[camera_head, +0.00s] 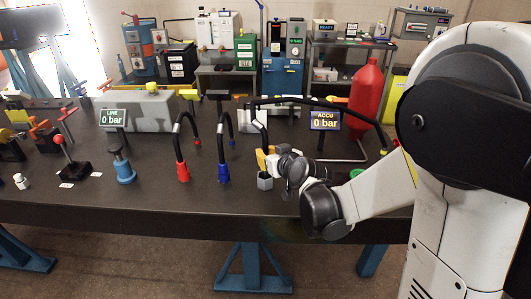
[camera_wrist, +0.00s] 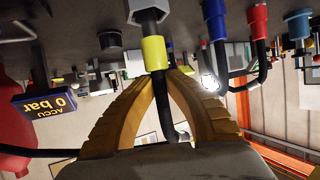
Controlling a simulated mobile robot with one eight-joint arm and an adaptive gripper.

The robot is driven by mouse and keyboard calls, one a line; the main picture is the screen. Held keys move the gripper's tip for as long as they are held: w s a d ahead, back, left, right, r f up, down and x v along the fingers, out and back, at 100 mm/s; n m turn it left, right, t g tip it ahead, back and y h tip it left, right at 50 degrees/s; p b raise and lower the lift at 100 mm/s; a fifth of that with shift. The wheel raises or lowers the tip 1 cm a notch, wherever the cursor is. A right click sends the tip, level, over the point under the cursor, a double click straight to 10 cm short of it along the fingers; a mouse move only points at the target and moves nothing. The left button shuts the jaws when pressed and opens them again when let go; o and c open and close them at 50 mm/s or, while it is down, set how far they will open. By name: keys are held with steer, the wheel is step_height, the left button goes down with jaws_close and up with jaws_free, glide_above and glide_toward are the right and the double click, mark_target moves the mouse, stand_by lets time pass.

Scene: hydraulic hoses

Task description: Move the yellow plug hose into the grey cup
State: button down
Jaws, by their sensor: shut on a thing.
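My gripper (camera_wrist: 161,78) is shut on the black hose with the yellow plug (camera_wrist: 154,52), its yellow fingers closing from both sides just behind the yellow collar. The grey cup (camera_wrist: 148,12) is at the top of the wrist view, which is upside down. The plug's dark tip overlaps the cup's mouth; how deep it sits is unclear. In the head view the grey cup (camera_head: 265,182) stands near the table's front edge, directly below my gripper (camera_head: 264,158). My fingers and wrist hide most of the plug there.
A red cup (camera_head: 183,172) and a blue cup (camera_head: 223,173) with black hoses stand left of the grey cup. The ACCU display (camera_head: 325,121) and red bottle (camera_head: 365,95) are behind to the right. A blue-based stand (camera_head: 124,172) is further left.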

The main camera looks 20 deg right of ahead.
steer(key=shift+f+b, duration=0.95)
steer(key=shift+f, duration=0.85)
steer(key=c, duration=1.4)
jaws_free()
steer(key=v, duration=1.2)
steer(key=s+g, duration=0.2)
steer(key=s, duration=0.4)
steer(key=s+a+f+m+g+h, duration=0.1)
steer(key=s+g, duration=0.1)
steer(key=s, duration=0.4)
steer(key=s+g, duration=0.2)
steer(key=s, duration=0.4)
steer(key=shift+s+a+f+m+h, duration=0.25)
steer(key=shift+s+f+m+h, duration=0.05)
steer(key=shift+s+f+h, duration=0.1)
